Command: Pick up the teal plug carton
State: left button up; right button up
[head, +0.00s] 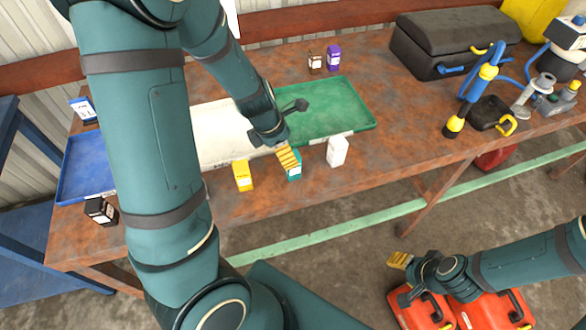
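The teal plug carton (295,173) stands near the front edge of the rusty table, between a yellow carton (243,176) and a white carton (337,151). My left gripper (289,160) reaches down to the teal carton from above. Its yellow-padded finger covers the carton's upper part, and I cannot tell whether it grips the carton. My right gripper (399,260) is off the table's front at the lower right, well away from the carton. Nothing shows in it, and its opening cannot be made out.
A green tray (350,97), a whitish tray (216,150) and a blue tray (75,190) lie on the table. Brown (315,62) and purple (334,55) cartons stand behind; a black carton (101,211) stands front left. A black case (440,45) and tools occupy the right.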

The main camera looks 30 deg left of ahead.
aim_at(295, 173)
pick_arm(q)
jog(key=shift+w+d+b+x, duration=0.15)
jog(key=shift+b+x, duration=0.65)
jog(key=shift+x, duration=0.95)
jog(key=shift+w+d+b+x, duration=0.15)
jog(key=shift+b+x, duration=0.65)
jog(key=shift+x, duration=0.9)
jog(key=shift+r, duration=0.15)
jog(key=c, duration=1.3)
